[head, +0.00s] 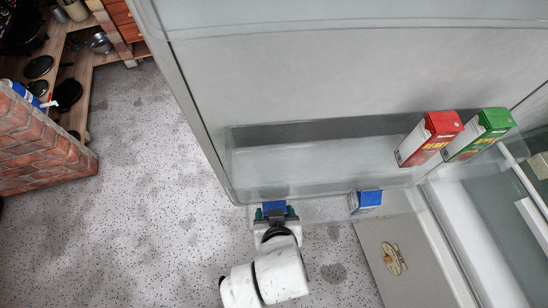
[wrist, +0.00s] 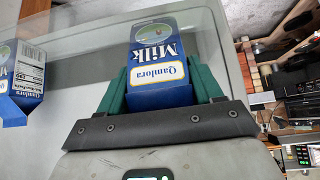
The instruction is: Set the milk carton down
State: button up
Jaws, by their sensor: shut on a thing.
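My gripper (head: 275,213) is at the lower left end of a clear door shelf in the head view. It is shut on a blue milk carton (head: 272,205), of which only a small blue part shows there. In the wrist view the carton (wrist: 160,68) stands between the two green fingers, its "Milk" label facing the camera. Clear shelf or door plastic shows around and behind it; I cannot tell whether its base touches the shelf. A second blue carton (head: 367,200) stands on the same shelf to the right, and shows at the left in the wrist view (wrist: 24,84).
An upper clear shelf (head: 300,165) holds a red carton (head: 430,138) and a green carton (head: 479,133) at its right. The lower shelf between the two blue cartons looks free. A brick plinth (head: 40,150) stands at the far left, with open floor between.

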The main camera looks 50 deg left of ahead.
jog(key=shift+w+a+f, duration=0.1)
jog(key=shift+a+f, duration=0.05)
jog(key=shift+f, duration=0.45)
jog(key=shift+w+a+f, duration=0.1)
jog(key=shift+a+f, duration=0.05)
jog(key=shift+f, duration=0.4)
jog(key=shift+w+a+p, duration=0.15)
jog(key=shift+a+p, duration=0.15)
jog(key=shift+a+r+h+p, duration=0.1)
jog(key=shift+h+p, duration=0.25)
jog(key=shift+h, duration=0.05)
jog(key=shift+c, duration=0.6)
jog(key=shift+w+a+g+h+p, duration=0.3)
jog(key=shift+a+g+h+p, duration=0.1)
jog(key=shift+g+h+p, duration=0.5)
jog(key=shift+f, duration=0.2)
jog(key=shift+d+f, duration=0.1)
jog(key=shift+f, duration=0.2)
